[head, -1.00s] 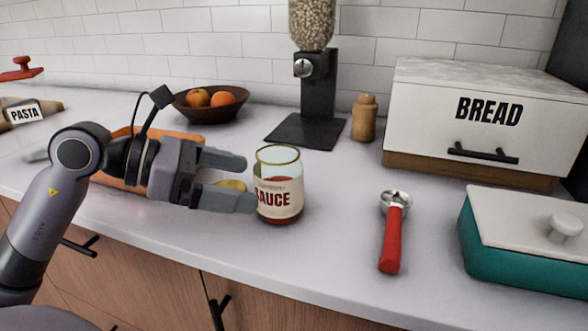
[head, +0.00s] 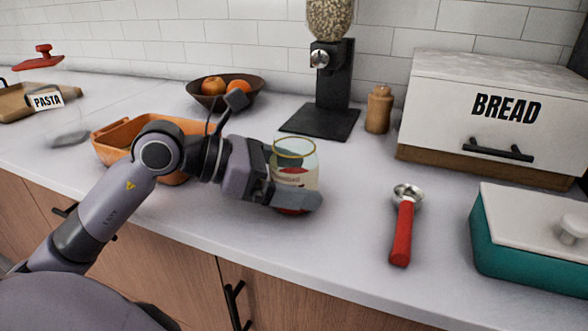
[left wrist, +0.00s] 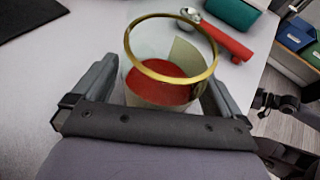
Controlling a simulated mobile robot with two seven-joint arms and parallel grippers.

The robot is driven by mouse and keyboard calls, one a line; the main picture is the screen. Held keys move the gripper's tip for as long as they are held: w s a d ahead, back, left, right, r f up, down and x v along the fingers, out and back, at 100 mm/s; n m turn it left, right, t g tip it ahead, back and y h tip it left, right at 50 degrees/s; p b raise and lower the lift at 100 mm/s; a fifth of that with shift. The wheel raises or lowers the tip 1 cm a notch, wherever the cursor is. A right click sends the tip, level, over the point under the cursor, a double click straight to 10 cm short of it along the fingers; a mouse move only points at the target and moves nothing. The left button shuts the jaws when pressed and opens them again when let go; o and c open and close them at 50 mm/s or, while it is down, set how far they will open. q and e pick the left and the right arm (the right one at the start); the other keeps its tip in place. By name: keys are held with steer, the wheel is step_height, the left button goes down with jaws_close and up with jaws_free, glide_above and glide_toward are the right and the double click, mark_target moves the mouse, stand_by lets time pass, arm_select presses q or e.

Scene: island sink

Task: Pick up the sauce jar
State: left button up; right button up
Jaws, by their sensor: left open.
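The sauce jar (head: 296,158) is clear glass with a gold rim and red sauce low inside. It stands upright on the counter in the head view. My left gripper (head: 300,188) is around it, with one finger across its front and hiding most of the label. In the left wrist view the jar (left wrist: 165,85) sits between the two spread fingers of the gripper (left wrist: 158,92), one on each side. The fingers are open; whether either touches the glass I cannot tell.
A red-handled scoop (head: 402,228) lies right of the jar, before a teal dish (head: 530,245) and bread box (head: 490,115). An orange baking dish (head: 112,142) is behind my left arm. A dispenser (head: 325,90) and fruit bowl (head: 225,95) stand behind.

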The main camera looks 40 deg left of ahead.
arm_select(q)
steer(key=c, duration=1.3)
steer(key=shift+o, duration=0.2)
step_height(320, 180, up, 20)
steer(key=p, duration=0.5)
